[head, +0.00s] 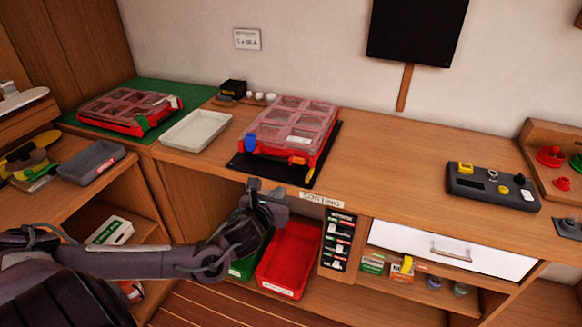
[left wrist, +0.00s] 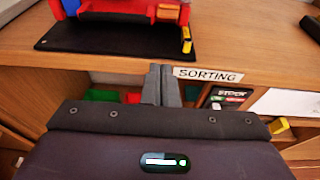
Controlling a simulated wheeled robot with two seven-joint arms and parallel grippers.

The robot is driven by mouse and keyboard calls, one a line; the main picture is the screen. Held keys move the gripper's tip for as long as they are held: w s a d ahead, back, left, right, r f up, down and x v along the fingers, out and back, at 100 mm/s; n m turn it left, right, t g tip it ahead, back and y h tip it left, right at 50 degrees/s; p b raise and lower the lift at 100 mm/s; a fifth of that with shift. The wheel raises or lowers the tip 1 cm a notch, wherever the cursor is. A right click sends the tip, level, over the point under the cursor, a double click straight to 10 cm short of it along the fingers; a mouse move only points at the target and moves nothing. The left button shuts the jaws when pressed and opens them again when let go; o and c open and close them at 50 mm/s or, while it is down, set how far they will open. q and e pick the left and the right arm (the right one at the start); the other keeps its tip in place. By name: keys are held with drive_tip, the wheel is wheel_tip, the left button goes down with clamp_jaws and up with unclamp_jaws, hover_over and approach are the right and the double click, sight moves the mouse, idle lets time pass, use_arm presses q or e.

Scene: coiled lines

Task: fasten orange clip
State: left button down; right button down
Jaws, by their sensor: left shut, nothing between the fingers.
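A red case with a clear, divided lid (head: 292,122) sits on a black mat (head: 248,166) on the bench. Its red front also shows in the left wrist view (left wrist: 115,8). A blue clip (head: 250,143) is at its front left corner and also shows in the left wrist view (left wrist: 70,6). A yellow-orange clip (left wrist: 186,38) hangs at its front right; I cannot tell whether it is fastened. My left gripper (left wrist: 160,68) is shut and empty, in front of the bench edge, apart from the case. My right gripper is not in view.
A second red case (head: 128,110) lies on a green mat at the left, beside a pale tray (head: 195,130). A red bin (head: 290,260) stands below the bench. A control box (head: 492,186) is at the right. The bench between case and control box is clear.

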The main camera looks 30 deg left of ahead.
sight(288, 182)
use_arm(q)
drive_tip(key=p+x, duration=0.1)
drive_tip(key=x, duration=0.6)
drive_tip(key=shift+w+a, duration=0.1)
drive_tip(key=shift+w, duration=0.2)
drive_tip(key=r, duration=0.1)
drive_tip(key=w+r+p, duration=0.2)
drive_tip(key=shift+w+a+r, duration=0.1)
drive_tip(key=shift+w+a, duration=0.05)
drive_tip(key=shift+a, duration=0.15)
drive_tip(key=shift+w, duration=0.1)
